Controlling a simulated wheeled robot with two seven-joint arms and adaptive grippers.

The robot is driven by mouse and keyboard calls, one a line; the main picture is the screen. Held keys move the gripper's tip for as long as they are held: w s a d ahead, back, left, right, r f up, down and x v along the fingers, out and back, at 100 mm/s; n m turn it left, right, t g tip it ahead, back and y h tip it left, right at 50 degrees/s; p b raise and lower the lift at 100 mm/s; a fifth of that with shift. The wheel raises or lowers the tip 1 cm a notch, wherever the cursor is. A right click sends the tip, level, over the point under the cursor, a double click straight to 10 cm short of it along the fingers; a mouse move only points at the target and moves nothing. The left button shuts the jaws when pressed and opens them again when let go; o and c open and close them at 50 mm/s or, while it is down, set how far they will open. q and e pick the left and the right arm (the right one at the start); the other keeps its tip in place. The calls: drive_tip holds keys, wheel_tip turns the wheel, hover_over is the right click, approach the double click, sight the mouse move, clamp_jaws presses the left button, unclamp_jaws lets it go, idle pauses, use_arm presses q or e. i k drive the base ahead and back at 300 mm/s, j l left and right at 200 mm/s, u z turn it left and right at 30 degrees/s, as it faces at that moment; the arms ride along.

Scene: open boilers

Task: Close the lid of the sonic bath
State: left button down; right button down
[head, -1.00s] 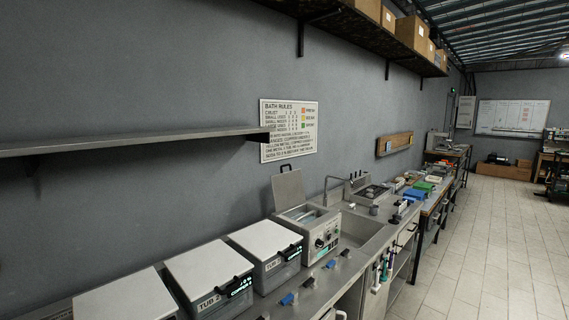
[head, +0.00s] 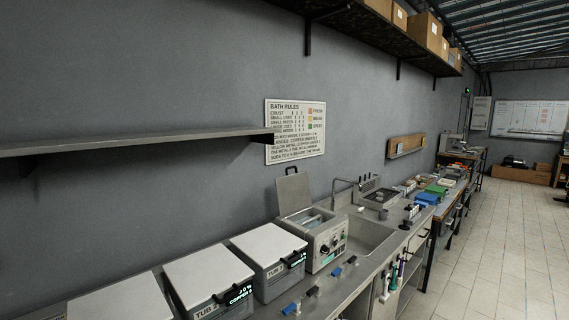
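The sonic bath (head: 326,243) is a grey metal box with dials on its front, on the steel counter between a lidded tub and the sink. Its lid (head: 293,193) stands up open at the back, near the wall, with a dark handle (head: 290,170) at its top edge. The open basin (head: 308,218) shows below the lid. Neither of my grippers is in the head view.
Several lidded tubs (head: 270,243) stand left of the bath. A sink (head: 365,232) with a tap is to its right. Small blue clips (head: 291,309) lie along the counter's front edge. A wall shelf (head: 120,138) juts out above the tubs. The tiled floor (head: 480,255) at right is clear.

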sight(293, 191)
drive_tip(key=i+l+u, duration=0.6)
drive_tip(key=l+u, duration=0.3)
drive_tip(key=l, duration=0.2)
drive_tip(key=i+l+u, duration=0.15)
drive_tip(key=l+u, duration=0.35)
drive_tip(key=l, duration=0.2)
drive_tip(key=l+u, duration=0.45)
drive_tip(key=l, duration=0.25)
drive_tip(key=k+l+u, duration=0.1)
drive_tip(key=l+u, duration=0.35)
drive_tip(key=l, duration=0.3)
